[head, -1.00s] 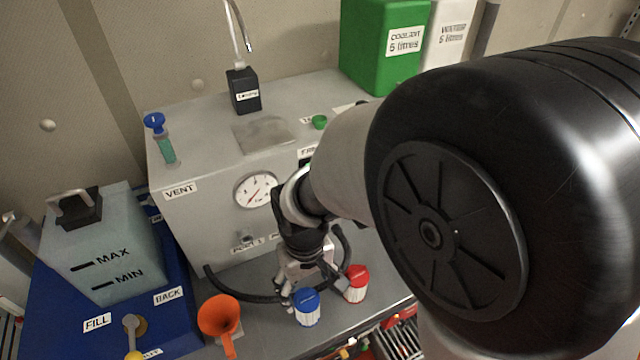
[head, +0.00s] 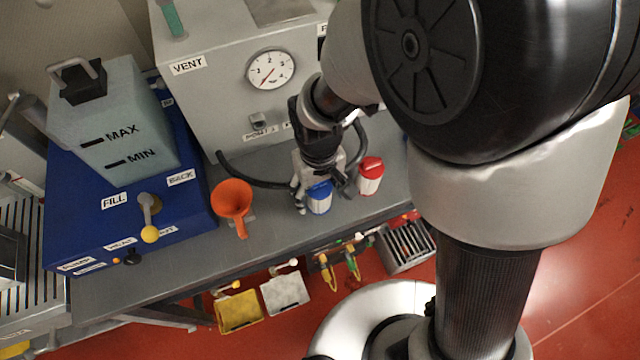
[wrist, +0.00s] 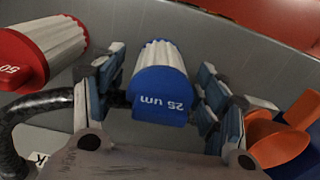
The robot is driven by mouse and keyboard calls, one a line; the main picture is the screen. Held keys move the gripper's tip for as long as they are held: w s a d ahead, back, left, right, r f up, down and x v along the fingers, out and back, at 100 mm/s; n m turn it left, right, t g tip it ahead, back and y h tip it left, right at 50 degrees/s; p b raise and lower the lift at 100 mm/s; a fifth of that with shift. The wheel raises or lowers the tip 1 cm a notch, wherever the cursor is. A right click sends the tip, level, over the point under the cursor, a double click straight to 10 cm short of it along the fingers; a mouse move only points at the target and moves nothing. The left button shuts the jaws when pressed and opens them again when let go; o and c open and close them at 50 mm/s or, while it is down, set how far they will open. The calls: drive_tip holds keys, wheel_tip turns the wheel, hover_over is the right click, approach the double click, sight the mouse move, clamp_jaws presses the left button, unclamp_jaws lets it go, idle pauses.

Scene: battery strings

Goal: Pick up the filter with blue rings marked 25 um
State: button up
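The filter with blue rings (head: 319,198) stands on the grey bench in the head view. In the wrist view the blue filter (wrist: 160,82) shows its white ribbed body and a blue cap reading "25 um". My gripper (wrist: 158,95) is open, with one finger on each side of the blue filter. A gap shows at the right finger; the left finger is very close, and I cannot tell if it touches. In the head view my gripper (head: 318,185) is right at the filter and partly hides it.
A red filter (head: 370,175), marked 50 in the wrist view (wrist: 40,50), stands close to the right in the head view. An orange funnel (head: 232,200) is to the left. A black hose (head: 255,180) runs behind the gripper. The bench's front edge is near.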

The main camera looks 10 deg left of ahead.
drive_tip(key=c, duration=1.3)
drive_tip(key=shift+c, duration=0.2)
